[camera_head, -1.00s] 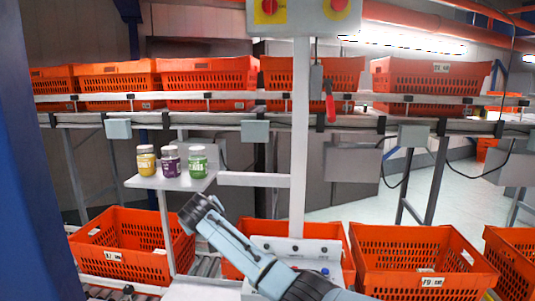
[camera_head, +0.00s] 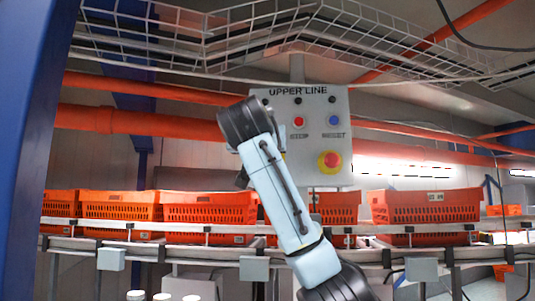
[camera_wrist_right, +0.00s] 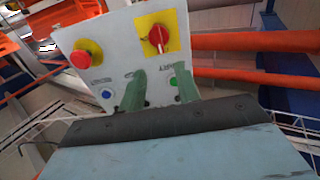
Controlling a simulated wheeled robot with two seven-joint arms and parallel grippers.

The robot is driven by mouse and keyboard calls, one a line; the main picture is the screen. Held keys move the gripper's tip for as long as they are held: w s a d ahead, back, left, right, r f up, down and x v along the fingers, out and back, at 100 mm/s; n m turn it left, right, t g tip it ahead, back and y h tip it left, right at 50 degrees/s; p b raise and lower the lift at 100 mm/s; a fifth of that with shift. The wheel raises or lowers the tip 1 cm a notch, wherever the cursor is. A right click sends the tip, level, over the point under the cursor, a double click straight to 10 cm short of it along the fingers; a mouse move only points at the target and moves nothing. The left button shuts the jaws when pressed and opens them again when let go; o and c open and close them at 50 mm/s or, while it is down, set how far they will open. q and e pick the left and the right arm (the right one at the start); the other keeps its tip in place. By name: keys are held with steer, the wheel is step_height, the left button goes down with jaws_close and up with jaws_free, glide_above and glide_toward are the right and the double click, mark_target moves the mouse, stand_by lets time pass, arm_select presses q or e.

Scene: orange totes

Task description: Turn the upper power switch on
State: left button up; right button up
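The control panel (camera_head: 341,105) marked "UPPER LINE" hangs upright above the totes. The power switch (camera_wrist_right: 158,38), a red rotary knob on a yellow plate, shows in the right wrist view; my right arm hides it in the head view. My right gripper (camera_wrist_right: 160,70) has two greenish fingers spread apart with nothing held between them. Its fingertips point toward the panel and appear just short of the switch in the picture; contact cannot be told. In the head view my right arm (camera_head: 285,195) reaches up across the panel's left part. My left gripper is not in view.
A red emergency button (camera_head: 329,162) on yellow, a red button (camera_head: 299,122) and a blue button (camera_head: 333,120) sit on the panel. Orange totes (camera_head: 425,207) line the shelf below. Wire cable trays (camera_head: 400,45) run overhead.

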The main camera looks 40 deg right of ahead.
steer(key=p+x, duration=0.4)
steer(key=x, duration=0.6)
steer(key=shift+w, duration=0.15)
steer(key=shift+d, duration=0.15)
jaws_close()
